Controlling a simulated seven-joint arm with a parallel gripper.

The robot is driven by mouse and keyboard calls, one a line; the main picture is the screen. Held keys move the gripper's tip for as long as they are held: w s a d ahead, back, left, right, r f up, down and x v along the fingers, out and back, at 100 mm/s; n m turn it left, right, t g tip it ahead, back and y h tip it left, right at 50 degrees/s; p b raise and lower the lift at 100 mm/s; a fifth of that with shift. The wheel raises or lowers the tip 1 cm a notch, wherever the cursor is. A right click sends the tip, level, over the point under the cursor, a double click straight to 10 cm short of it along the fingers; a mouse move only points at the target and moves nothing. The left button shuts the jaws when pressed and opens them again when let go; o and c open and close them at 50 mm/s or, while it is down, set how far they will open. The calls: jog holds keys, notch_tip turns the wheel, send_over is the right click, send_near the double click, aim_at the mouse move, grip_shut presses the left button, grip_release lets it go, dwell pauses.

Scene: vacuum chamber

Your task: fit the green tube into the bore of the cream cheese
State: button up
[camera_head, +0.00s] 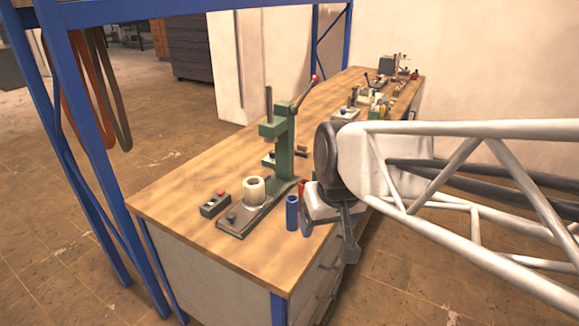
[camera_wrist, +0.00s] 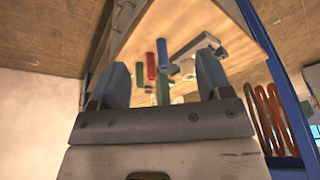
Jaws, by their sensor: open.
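The cream cheese (camera_head: 254,189), a short pale cylinder with an open bore facing up, stands on the base of the green press. It also shows in the wrist view (camera_wrist: 188,69). The green tube (camera_wrist: 140,75) shows in the wrist view beside the blue and red tubes; in the head view it is mostly hidden behind my gripper. My gripper (camera_head: 329,236) is open over the bench's right front edge, right of the tubes. In the wrist view my gripper (camera_wrist: 164,66) has its two fingers wide apart, with nothing held between them.
A blue tube (camera_head: 292,213) and a red tube (camera_head: 303,187) stand near my gripper. The green press (camera_head: 284,145) rises behind the cream cheese. A small control box (camera_head: 215,205) lies left of it. The wooden bench (camera_head: 165,200) is clear at the front left; a blue frame stands left.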

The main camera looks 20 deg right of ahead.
jog(key=w+d+t, duration=0.1)
jog(key=w+d, duration=0.1)
jog(key=w, duration=1.1)
jog(key=t, duration=0.4)
send_near(316, 170)
jog(key=x, duration=0.2)
jog(key=shift+w+a+f, duration=0.1)
jog(key=shift+w+a, duration=0.05)
jog(key=shift+w, duration=0.1)
jog(key=shift+x, duration=1.3)
jog(key=shift+s, duration=0.1)
